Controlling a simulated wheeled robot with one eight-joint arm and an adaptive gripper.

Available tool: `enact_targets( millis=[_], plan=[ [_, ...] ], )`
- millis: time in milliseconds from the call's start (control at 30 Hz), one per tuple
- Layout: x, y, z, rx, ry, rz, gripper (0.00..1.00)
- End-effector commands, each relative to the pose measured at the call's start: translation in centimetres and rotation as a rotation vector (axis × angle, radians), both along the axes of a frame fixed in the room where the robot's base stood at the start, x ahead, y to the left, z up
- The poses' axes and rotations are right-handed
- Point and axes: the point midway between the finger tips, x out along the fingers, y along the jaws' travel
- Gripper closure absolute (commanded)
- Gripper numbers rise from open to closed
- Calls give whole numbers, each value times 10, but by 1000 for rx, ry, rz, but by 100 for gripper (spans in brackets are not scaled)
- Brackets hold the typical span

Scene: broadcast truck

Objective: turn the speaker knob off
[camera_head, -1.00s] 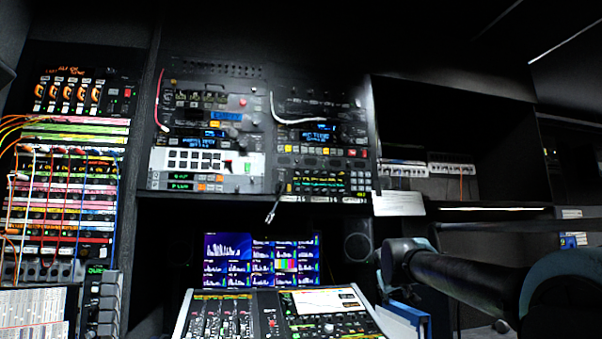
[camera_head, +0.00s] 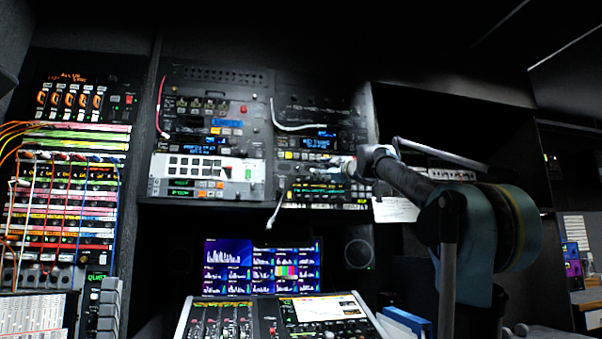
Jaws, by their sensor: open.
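A dark round speaker (camera_head: 358,253) sits to the right of the monitor, under the equipment rack. A tiny green light shows at its lower right, but I cannot make out a knob on it. My gripper (camera_head: 346,168) is at the far end of my arm, in front of the right rack column. It is small and partly hidden by my wrist, and it is open with nothing visible in it. It is above the speaker and apart from it. Small knobs on the rack units are too small to tell which one is the speaker knob.
The equipment rack (camera_head: 215,150) fills the upper middle, with white cables hanging from it. A monitor (camera_head: 228,275) and a mixing console (camera_head: 262,313) are below. A patch bay (camera_head: 68,190) with coloured cords is at left. Blue binders (camera_head: 405,322) stand right of the console.

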Motion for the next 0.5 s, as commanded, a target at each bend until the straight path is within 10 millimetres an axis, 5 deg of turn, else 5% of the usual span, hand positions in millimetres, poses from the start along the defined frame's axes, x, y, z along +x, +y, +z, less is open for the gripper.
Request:
enact_targets(
  millis=[500],
  plan=[
    [57,40,18,1,1,-1,56]
  ],
)
